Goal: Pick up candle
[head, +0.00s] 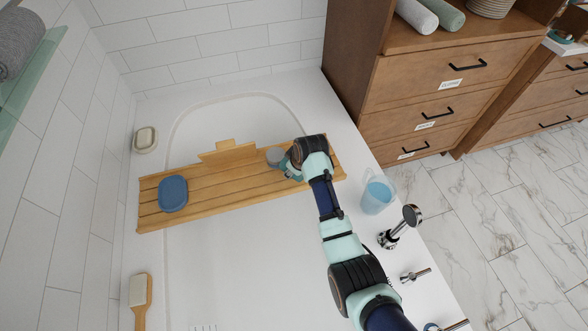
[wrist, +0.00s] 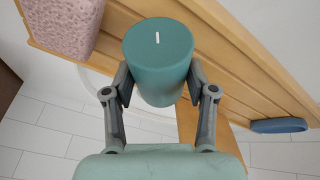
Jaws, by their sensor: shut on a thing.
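The candle (wrist: 158,60) is a teal cylinder with a short white wick on top, seen in the wrist view between my two fingers. My gripper (wrist: 160,88) is shut on its sides. In the head view my gripper (head: 286,165) is over the right part of the wooden bath tray (head: 232,185), and the candle (head: 275,156) seems to be the small grey-blue round shape at its left. I cannot tell whether the candle's base touches the tray.
A pink speckled block (wrist: 62,25) stands close beside the candle in the wrist view. A blue dish (head: 173,194) lies on the tray's left end.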

